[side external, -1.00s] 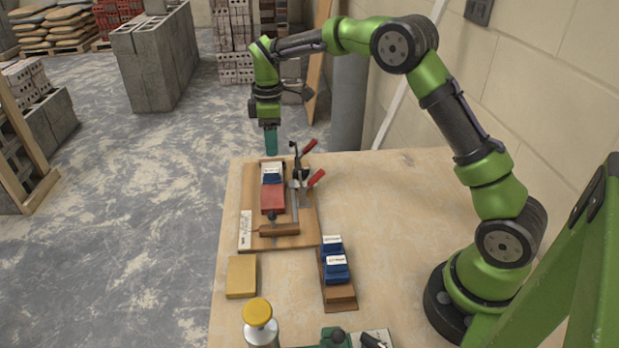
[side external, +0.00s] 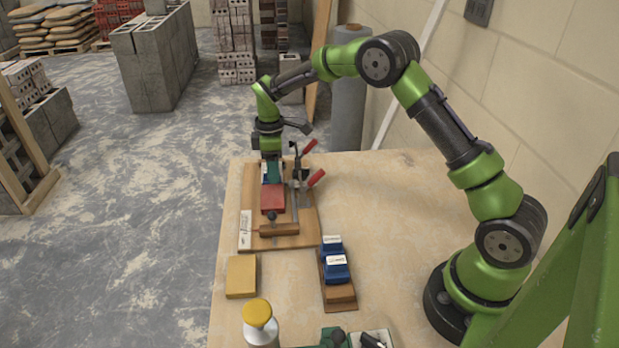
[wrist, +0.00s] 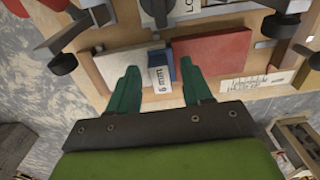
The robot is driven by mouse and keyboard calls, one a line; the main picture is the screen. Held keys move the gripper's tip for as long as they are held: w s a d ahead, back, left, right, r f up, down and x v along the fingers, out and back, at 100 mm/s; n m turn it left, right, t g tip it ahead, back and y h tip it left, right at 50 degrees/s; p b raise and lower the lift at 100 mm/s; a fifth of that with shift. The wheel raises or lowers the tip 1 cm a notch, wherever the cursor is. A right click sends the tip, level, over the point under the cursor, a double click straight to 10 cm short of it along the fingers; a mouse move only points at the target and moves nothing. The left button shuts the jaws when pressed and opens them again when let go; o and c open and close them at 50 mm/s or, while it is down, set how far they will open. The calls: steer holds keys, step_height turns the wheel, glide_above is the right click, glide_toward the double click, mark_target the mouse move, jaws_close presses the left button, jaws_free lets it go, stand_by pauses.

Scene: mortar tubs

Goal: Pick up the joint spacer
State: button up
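A blue joint spacer with a white label (wrist: 161,72) stands on the wooden clamp board (side external: 307,236), between a red block (side external: 272,199) and a whitish block (wrist: 115,66). The red block also shows in the wrist view (wrist: 218,52). My gripper (side external: 271,176) is low over the far end of the board. In the wrist view my gripper (wrist: 161,92) is open, with one green finger on each side of the spacer and small gaps visible. In the side view the gripper mostly hides the spacer.
Toggle clamps with red handles (side external: 316,178) stand close to the right of my gripper. A brown rack (side external: 341,293) holds more blue labelled spacers (side external: 336,268). A yellow block (side external: 241,276) and a yellow-capped bottle (side external: 258,314) are nearer the front.

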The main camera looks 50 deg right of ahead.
jaws_close()
steer(key=shift+r, duration=0.15)
